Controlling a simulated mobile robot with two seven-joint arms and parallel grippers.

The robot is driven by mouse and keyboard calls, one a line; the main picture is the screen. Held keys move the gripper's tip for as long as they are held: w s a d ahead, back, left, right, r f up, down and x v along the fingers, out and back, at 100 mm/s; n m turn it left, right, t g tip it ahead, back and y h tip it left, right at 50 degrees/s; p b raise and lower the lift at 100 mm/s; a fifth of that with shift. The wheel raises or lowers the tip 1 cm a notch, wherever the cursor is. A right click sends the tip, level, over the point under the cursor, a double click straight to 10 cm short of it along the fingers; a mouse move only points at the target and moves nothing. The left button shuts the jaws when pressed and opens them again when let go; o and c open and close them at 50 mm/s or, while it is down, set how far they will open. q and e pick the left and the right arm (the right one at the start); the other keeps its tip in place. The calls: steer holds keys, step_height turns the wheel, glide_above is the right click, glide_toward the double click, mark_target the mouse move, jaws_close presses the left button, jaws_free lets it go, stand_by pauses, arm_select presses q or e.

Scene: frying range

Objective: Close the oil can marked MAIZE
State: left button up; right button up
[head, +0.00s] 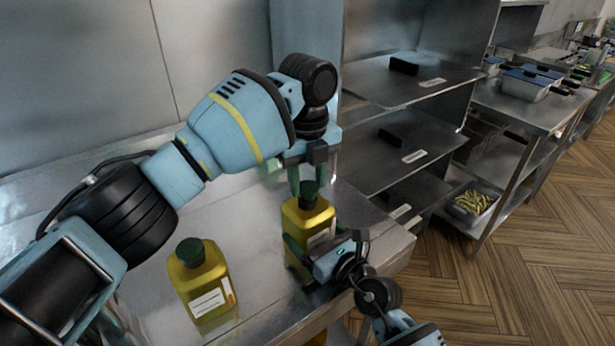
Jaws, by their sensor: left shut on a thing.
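Two yellow oil cans with dark green caps stand upright on the steel table. The right can (312,218) has its green cap (308,194) on its neck, and its label is too small to read. My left gripper (308,182) comes down from above and is shut on that cap. My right gripper (300,258) reaches in from the lower right at the same can's body. It partly hides the can's lower part, and its grip is unclear. The left can (199,281) also has a cap and a label too small to read; neither gripper is at it.
The steel table (262,310) ends at a front edge close to the right can. A steel shelf rack (368,85) stands just right of the table. Farther right are another counter with containers and a tray of yellow-green pieces (473,203).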

arm_select(q)
steer(key=shift+f, duration=0.45)
arm_select(e)
steer(key=c, duration=0.5)
arm_select(q)
steer(key=m, duration=0.6)
steer(key=shift+m, duration=0.3)
steer(key=m, duration=0.6)
steer(key=o, duration=0.9)
